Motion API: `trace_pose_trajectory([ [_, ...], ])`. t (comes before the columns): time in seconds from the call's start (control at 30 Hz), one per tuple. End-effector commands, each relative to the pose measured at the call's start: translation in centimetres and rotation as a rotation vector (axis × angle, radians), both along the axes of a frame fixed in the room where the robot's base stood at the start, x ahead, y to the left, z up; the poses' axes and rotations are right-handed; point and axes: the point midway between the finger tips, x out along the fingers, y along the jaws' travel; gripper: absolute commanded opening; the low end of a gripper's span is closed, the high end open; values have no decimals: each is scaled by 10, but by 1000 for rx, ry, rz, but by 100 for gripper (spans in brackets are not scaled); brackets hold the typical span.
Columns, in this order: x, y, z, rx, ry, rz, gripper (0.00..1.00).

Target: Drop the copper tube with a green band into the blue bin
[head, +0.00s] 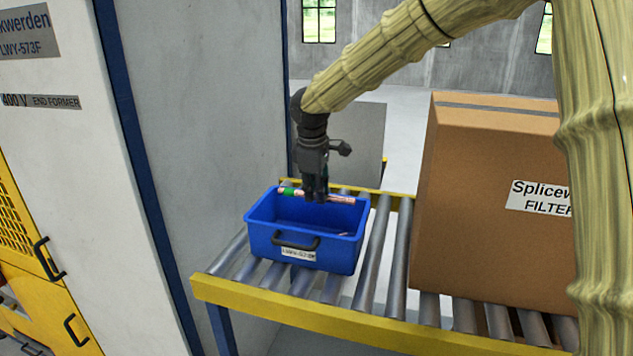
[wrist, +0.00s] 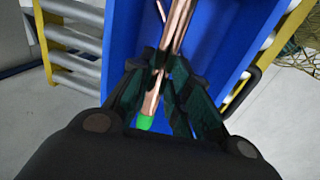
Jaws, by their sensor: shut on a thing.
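The copper tube with a green band (head: 340,199) is held level in my gripper (head: 316,199), over the blue bin (head: 262,236). Its green band (head: 287,191) is at the left end in the head view. In the wrist view my gripper (wrist: 167,75) is shut around the tube (wrist: 150,104), with the green end (wrist: 145,122) towards the camera. The bin (wrist: 218,32) lies below the tube. A second copper-coloured piece (wrist: 161,9) shows inside the bin, and a small bit of it shows in the head view (head: 343,234).
The bin stands on a roller conveyor with a yellow rail (head: 300,316). A large cardboard box (head: 480,230) stands to the right of the bin on the rollers. A tall grey machine cabinet (head: 190,120) rises to the left.

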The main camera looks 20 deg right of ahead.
Motion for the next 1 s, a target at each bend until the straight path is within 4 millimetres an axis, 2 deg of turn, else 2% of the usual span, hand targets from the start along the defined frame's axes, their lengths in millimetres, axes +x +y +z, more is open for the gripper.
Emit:
trace_pose_trajectory([
  [0.03, 1, 0, -9, 0, 5, 0, 0],
  [0.2, 1, -1, -21, 0, 3, -2, 0],
  [0.53, 1, -2, -25, 0, 2, -3, 0],
  [0.57, 2, -2, -25, 1, 3, -3, 22],
  [0.67, 2, -1, -25, 0, 3, -2, 41],
  [0.7, 2, -1, -25, 0, 3, -1, 44],
  [1.0, 1, -2, -24, 0, 3, -2, 44],
])
